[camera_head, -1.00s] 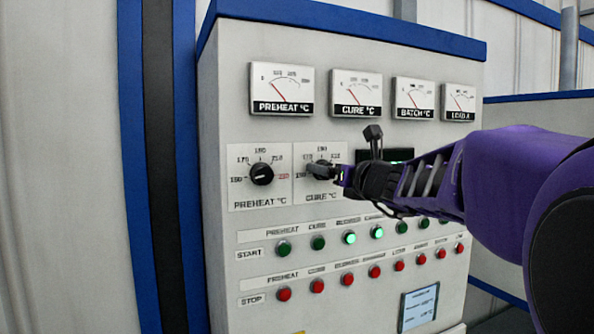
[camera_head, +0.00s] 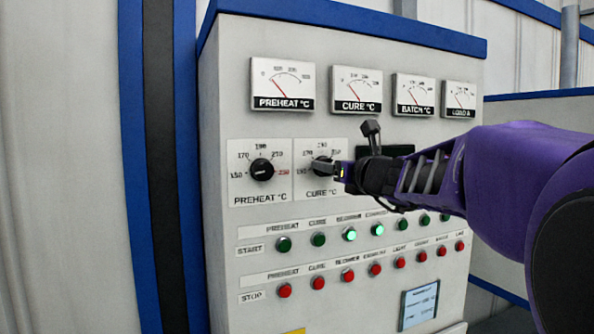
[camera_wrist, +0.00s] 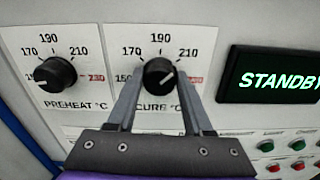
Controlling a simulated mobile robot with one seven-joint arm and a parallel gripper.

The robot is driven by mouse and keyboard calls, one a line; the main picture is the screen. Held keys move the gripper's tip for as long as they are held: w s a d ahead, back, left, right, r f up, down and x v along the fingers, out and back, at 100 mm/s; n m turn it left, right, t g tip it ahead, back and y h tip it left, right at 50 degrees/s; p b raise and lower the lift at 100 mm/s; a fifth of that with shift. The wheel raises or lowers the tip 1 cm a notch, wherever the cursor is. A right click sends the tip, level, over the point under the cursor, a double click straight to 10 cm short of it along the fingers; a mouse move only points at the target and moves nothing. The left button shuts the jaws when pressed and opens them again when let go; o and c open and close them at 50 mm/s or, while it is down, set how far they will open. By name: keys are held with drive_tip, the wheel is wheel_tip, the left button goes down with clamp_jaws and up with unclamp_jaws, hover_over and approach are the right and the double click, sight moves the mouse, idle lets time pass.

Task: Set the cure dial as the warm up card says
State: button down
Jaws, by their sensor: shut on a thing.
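The cure dial (camera_head: 321,167) is a black round knob on the panel, under the cure meter. In the wrist view the dial (camera_wrist: 159,74) sits between the two fingers of my gripper (camera_wrist: 160,80), which is shut on it. A small pale card or screen (camera_head: 420,303) is at the panel's lower right. Its text is too small to read.
The preheat dial (camera_wrist: 55,74) is close on the left, its mark pointing to the lower left. A display (camera_wrist: 275,79) reading STANDBY is on the right. Green start buttons (camera_head: 318,239) and red stop buttons (camera_head: 318,283) run below.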

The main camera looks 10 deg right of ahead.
drive_tip(key=n+b, duration=0.3)
drive_tip(key=n, duration=0.3)
drive_tip(key=n+b, duration=0.3)
drive_tip(key=n, duration=0.3)
drive_tip(key=n+b, duration=0.4)
drive_tip(key=n, duration=0.2)
drive_tip(key=shift+a+f+n, duration=0.15)
drive_tip(key=shift+a+n, duration=0.1)
drive_tip(key=shift+n, duration=0.15)
idle(0.3)
drive_tip(key=shift+c, duration=1.5)
unclamp_jaws()
drive_tip(key=shift+s, duration=0.2)
